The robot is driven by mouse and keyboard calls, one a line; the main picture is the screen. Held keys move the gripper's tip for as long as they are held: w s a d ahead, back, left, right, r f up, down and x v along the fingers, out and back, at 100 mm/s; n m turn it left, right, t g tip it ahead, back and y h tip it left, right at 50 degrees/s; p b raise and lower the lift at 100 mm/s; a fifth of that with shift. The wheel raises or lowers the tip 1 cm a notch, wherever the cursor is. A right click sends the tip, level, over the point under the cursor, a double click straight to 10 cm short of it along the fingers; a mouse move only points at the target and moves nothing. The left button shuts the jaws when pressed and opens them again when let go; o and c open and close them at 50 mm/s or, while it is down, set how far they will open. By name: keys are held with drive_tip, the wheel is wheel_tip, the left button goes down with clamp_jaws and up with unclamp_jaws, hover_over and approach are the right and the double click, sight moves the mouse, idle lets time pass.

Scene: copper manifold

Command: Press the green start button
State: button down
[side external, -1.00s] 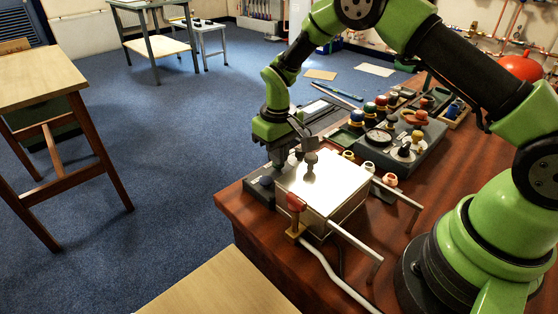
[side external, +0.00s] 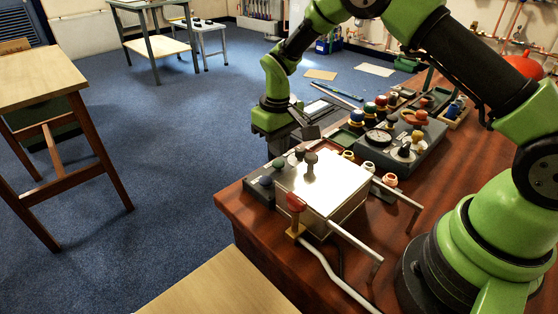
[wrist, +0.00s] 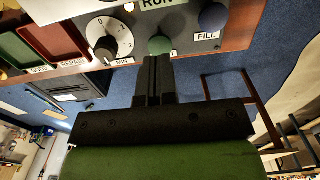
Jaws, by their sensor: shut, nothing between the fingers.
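The green button (wrist: 160,45) sits on the grey control panel (wrist: 185,42) in the wrist view, under a RUN label and between a dial and a blue FILL button. It also shows in the side view as a small dark green knob (side external: 279,164). My gripper (wrist: 157,60) is shut and empty, with its fingertips lined up with the green button in the wrist view. In the side view my gripper (side external: 279,150) is above the panel, and there seems to be a small gap over the button.
The blue FILL button (wrist: 213,17) and the black-and-white dial (wrist: 109,38) flank the green button. A metal box (side external: 325,185) with a red-handled valve (side external: 296,203) stands close by. Red and green trays (wrist: 45,35) lie past the dial. Open floor lies beyond the table edge.

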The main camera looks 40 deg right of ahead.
drive_tip(key=shift+r, duration=2.65)
drive_tip(key=shift+r, duration=0.1)
wheel_tip(320, 180, up, 7)
drive_tip(key=t, duration=0.1)
hover_over(278, 162)
drive_tip(key=s, duration=0.2)
drive_tip(key=s+r+m+t+y, duration=0.1)
drive_tip(key=s+r+m+t, duration=0.1)
drive_tip(key=s+r, duration=0.55)
drive_tip(key=s+r+m+t, duration=0.1)
drive_tip(key=s+r+t, duration=0.1)
drive_tip(key=s, duration=0.5)
drive_tip(key=s+a+r+m+t+y, duration=0.1)
drive_tip(key=s+r+t, duration=0.1)
drive_tip(key=s, duration=0.5)
drive_tip(key=shift+s+a, duration=0.2)
drive_tip(key=shift+s, duration=0.2)
